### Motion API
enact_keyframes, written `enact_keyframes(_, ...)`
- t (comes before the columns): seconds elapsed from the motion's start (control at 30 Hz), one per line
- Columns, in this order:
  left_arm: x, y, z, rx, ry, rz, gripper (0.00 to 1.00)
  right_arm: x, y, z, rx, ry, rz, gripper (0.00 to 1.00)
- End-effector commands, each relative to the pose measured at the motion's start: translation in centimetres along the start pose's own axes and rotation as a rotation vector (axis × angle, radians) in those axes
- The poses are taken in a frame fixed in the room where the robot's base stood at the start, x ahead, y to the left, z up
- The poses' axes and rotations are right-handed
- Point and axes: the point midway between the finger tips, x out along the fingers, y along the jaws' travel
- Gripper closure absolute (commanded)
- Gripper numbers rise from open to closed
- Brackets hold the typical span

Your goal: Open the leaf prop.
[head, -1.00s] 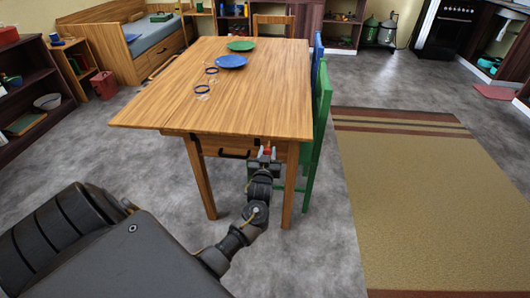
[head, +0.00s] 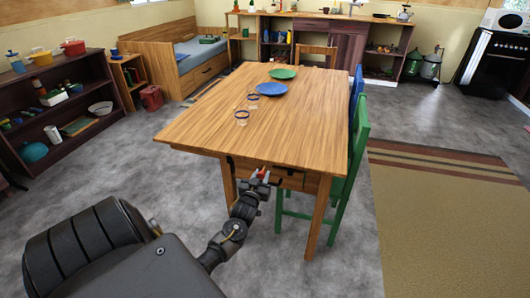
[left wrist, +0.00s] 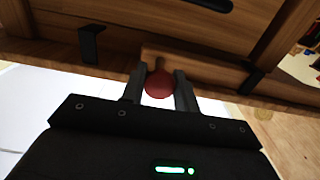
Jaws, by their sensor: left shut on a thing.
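The leaf prop (left wrist: 205,68) is a short wooden bar with a round red knob (left wrist: 159,84), under the edge of the wooden table (head: 262,118). My left gripper (head: 262,173) is at the table's near edge, its fingers shut on the red knob; it also shows in the left wrist view (left wrist: 159,92). The bar appears to lie close along the table's front, between two black brackets (left wrist: 90,43). How far it is swung out is hard to tell. My right gripper is out of view.
A dark handle (left wrist: 205,4) is on the drawer front above the prop. A green chair (head: 358,150) and a blue chair stand along the table's right side. Plates and glasses are on the tabletop. A shelf (head: 70,120) stands at left; grey floor between is clear.

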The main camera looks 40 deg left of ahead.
Motion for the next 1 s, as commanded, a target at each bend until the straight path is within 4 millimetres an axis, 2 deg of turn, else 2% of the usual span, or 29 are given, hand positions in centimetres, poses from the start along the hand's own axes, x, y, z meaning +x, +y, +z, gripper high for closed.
enact_keyframes(0.13,0.1,-0.6,-0.2,0.002,0.003,-0.011,1.0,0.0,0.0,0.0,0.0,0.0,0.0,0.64)
enact_keyframes(0.17,0.1,-0.6,-0.2,0.003,0.004,-0.012,0.66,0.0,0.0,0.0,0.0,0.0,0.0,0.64)
enact_keyframes(0.3,0.1,-0.5,-0.2,0.002,0.003,-0.01,0.51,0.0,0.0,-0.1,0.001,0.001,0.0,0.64)
enact_keyframes(0.57,0.0,-0.1,-0.1,0.001,0.001,-0.004,0.51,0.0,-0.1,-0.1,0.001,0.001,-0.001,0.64)
enact_keyframes(0.67,-0.7,-0.1,0.0,0.001,0.0,-0.004,0.51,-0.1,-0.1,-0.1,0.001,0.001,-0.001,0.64)
enact_keyframes(1.0,-7.0,-0.1,0.0,0.0,0.0,-0.006,0.51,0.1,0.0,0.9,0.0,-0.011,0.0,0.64)
